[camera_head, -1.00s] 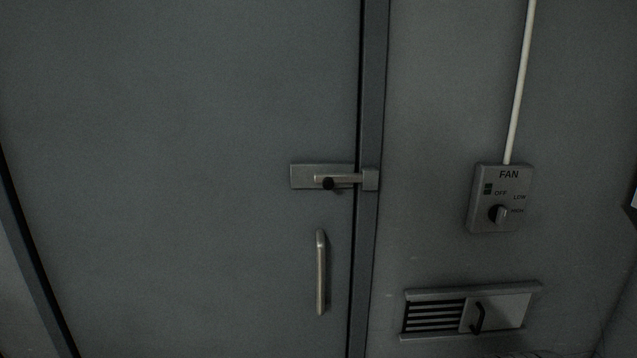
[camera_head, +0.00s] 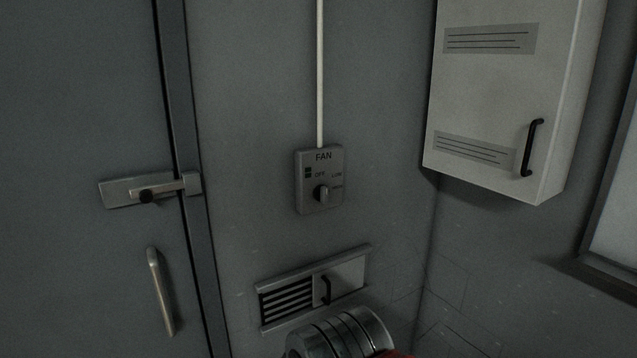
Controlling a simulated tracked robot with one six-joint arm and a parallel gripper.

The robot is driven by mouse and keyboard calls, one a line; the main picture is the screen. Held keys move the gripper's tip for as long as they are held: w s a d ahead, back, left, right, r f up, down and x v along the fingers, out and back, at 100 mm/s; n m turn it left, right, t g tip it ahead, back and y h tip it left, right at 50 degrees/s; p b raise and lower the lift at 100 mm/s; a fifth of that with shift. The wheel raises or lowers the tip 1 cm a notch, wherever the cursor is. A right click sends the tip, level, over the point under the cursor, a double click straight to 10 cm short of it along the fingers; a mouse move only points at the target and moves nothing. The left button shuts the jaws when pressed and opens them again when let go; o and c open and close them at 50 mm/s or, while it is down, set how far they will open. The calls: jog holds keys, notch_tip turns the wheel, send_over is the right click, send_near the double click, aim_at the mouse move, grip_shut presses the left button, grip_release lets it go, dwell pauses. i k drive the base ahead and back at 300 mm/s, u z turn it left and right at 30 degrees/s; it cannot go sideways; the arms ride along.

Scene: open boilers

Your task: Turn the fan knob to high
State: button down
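The knob's pointer looks roughly upright, towards the OFF side, but the setting is too small to read surely. A ribbed metal cylinder with a bit of red (camera_head: 340,335) shows at the bottom edge, seemingly part of my arm. My gripper's fingers are not in view, and nothing touches the knob.
A white conduit (camera_head: 319,75) runs up from the box. Below is a sliding vent (camera_head: 345,276) with a black handle. A latched door (camera_head: 80,260) is at left. A white cabinet (camera_head: 490,90) juts out at upper right. The wall around the box is clear.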

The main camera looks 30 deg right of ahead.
aim_at(320, 193)
jog(key=z, duration=0.05)
jog(key=k, duration=1)
jog(key=z, duration=0.55)
jog(key=i, duration=1.15)
jog(key=u, duration=0.15)
